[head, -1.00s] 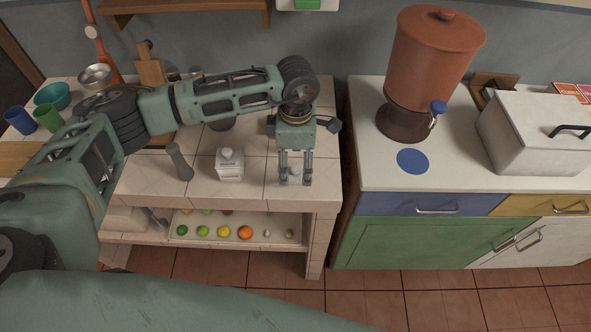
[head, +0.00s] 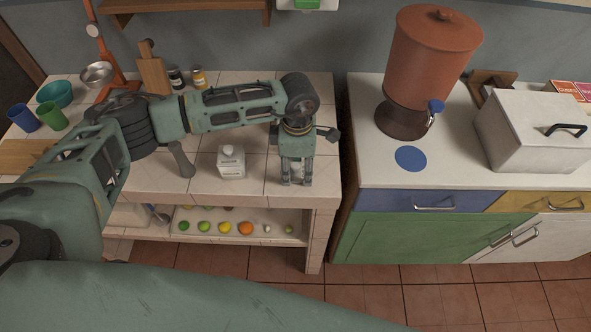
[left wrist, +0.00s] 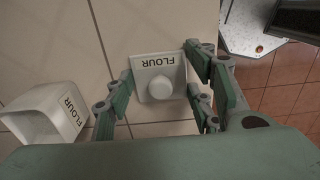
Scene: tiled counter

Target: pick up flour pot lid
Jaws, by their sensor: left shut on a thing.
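The flour pot lid (left wrist: 160,80) is white and square, with a round knob and a FLOUR label, in the middle of the left wrist view. My left gripper (left wrist: 163,110) is shut on it, with fingers at both sides. In the head view my left gripper (head: 297,181) points down near the counter's front right corner, with a white piece (head: 297,170) partly hidden between its fingers. A white flour pot (head: 231,163) stands to its left, apart from it. This pot also shows at the left of the left wrist view (left wrist: 62,115). My right gripper is not in view.
The tiled counter (head: 255,185) is clear between pot and gripper. A shelf of fruit (head: 225,228) is below. A gap separates the white counter (head: 455,175) at right.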

